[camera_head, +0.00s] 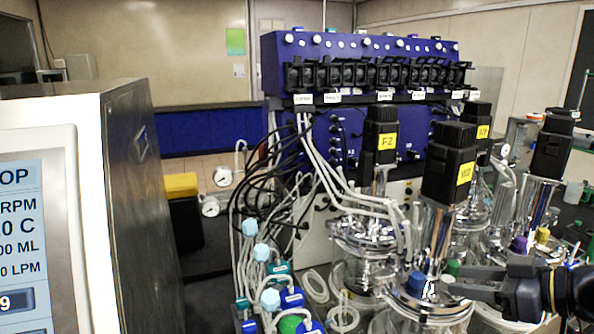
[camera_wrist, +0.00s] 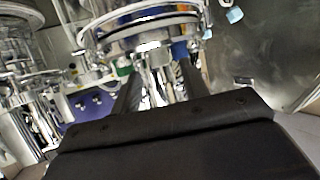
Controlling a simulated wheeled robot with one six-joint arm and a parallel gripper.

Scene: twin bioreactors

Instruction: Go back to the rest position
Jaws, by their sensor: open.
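My gripper (camera_head: 462,281) is at the lower right of the head view, its fingers pointing left. It overlaps the front glass bioreactor vessel (camera_head: 425,310) in the picture, close to its metal head; I cannot tell whether they touch. In the wrist view my gripper (camera_wrist: 155,82) shows two dark fingers spread apart, with shiny metal tubes of a vessel behind the gap. I see nothing held between them. The vessel's round metal rim (camera_wrist: 145,28) fills the top of that view.
Black motors (camera_head: 448,165) with yellow labels stand on the vessels. A blue control unit (camera_head: 365,60) with pumps is behind, with hanging tubes and cables. Blue-capped bottles (camera_head: 270,300) stand left of the front vessel. A steel-sided cabinet with a screen (camera_head: 35,240) fills the left.

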